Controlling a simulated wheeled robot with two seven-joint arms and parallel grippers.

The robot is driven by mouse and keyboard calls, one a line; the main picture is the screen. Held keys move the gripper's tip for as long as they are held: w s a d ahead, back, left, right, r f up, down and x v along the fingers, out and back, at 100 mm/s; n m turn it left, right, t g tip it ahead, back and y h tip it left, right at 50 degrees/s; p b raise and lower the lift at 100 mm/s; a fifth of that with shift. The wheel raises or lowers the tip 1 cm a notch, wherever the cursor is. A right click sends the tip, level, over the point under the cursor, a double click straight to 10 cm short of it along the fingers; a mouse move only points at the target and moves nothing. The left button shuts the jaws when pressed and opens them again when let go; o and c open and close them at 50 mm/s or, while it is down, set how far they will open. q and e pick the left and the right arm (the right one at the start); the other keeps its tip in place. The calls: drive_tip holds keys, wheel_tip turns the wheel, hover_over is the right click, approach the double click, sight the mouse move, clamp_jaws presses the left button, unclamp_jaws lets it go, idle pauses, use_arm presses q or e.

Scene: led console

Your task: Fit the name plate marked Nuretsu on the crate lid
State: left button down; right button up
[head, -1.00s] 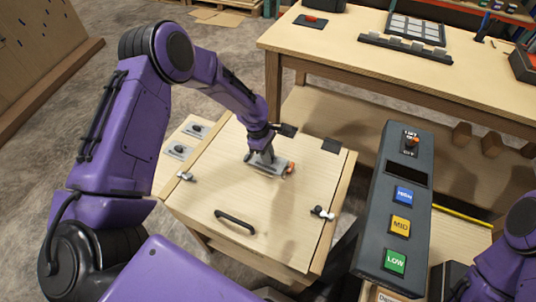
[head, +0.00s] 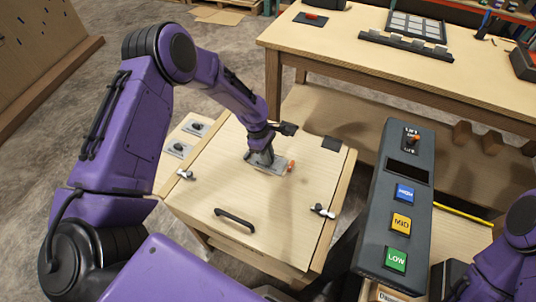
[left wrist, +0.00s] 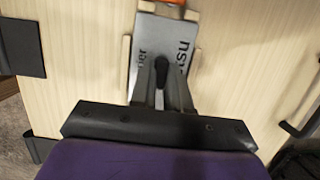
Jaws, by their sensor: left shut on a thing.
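The crate lid (head: 205,190) is a pale wooden panel with a black handle (head: 234,220). My left gripper (head: 262,162) is shut on the black knob of a grey name plate (head: 281,167), low over the upper middle of the lid. I cannot tell whether the plate is seated. My right gripper is out of view.
Two other grey plates with black knobs (head: 195,127) (head: 178,149) lie left of the lid. Metal latches (head: 322,211) (head: 185,175) sit at the lid's sides. A dark button console (head: 380,240) stands to the right. A workbench (head: 340,45) is behind.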

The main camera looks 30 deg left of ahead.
use_arm(q)
drive_tip(key=c, duration=1)
unclamp_jaws()
drive_tip(key=shift+r, duration=0.15)
drive_tip(key=v, duration=1)
drive_tip(key=shift+a+r, duration=0.1)
